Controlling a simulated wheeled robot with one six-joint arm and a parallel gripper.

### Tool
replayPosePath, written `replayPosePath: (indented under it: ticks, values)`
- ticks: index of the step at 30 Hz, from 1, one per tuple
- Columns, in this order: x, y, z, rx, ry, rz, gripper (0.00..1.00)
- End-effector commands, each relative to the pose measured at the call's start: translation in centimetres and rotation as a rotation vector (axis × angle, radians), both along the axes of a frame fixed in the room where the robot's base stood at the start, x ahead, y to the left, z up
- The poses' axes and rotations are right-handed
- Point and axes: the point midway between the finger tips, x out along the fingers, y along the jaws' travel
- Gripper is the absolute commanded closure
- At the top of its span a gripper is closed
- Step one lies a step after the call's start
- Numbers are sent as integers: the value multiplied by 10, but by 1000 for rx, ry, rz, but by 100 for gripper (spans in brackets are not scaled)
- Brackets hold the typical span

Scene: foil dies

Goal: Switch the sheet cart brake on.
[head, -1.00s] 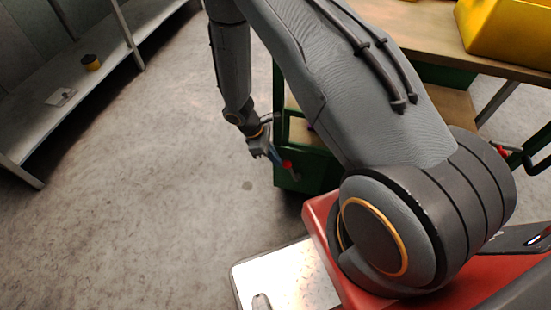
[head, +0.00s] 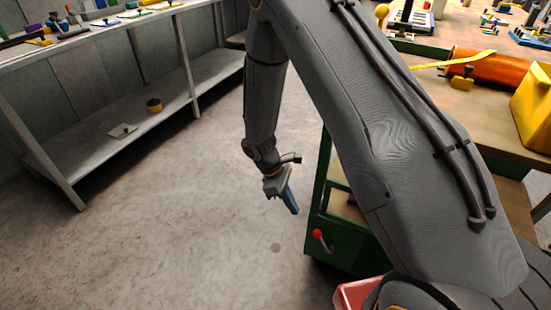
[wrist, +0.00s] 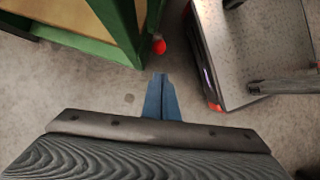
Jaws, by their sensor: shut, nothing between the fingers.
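The sheet cart is a green-framed cart (head: 335,238) right of my gripper in the head view; its green frame (wrist: 100,48) also shows at the upper left of the wrist view. The brake lever has a red knob (head: 317,233) on a thin metal rod at the cart's lower end. In the wrist view the red knob (wrist: 159,46) is just beyond my fingertips. My gripper (head: 293,208) has blue fingers, is shut and empty, and hangs left of the knob, apart from it. It also shows in the wrist view (wrist: 161,78). The knob's rod is mostly hidden in the wrist view.
A yellow bin (head: 535,105) and an orange roll (head: 490,68) lie on the wooden top at the right. The floor (head: 180,235) left of my gripper is clear.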

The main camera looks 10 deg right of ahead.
Motion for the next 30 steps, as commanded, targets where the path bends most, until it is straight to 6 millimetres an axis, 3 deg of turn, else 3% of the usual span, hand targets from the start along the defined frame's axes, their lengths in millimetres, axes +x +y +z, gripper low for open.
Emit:
replayPosePath:
  ticks: [5,8,13,20,24,30]
  values:
    - [-1,-1,6,2,-6,-11,100]
    - [-4,-3,30,11,-27,-59,100]
    - [-20,-12,105,41,-99,-227,100]
    - [-58,-24,205,87,-201,-492,100]
    - [-86,-31,260,118,-261,-654,100]
    - [-132,-37,327,164,-339,-883,100]
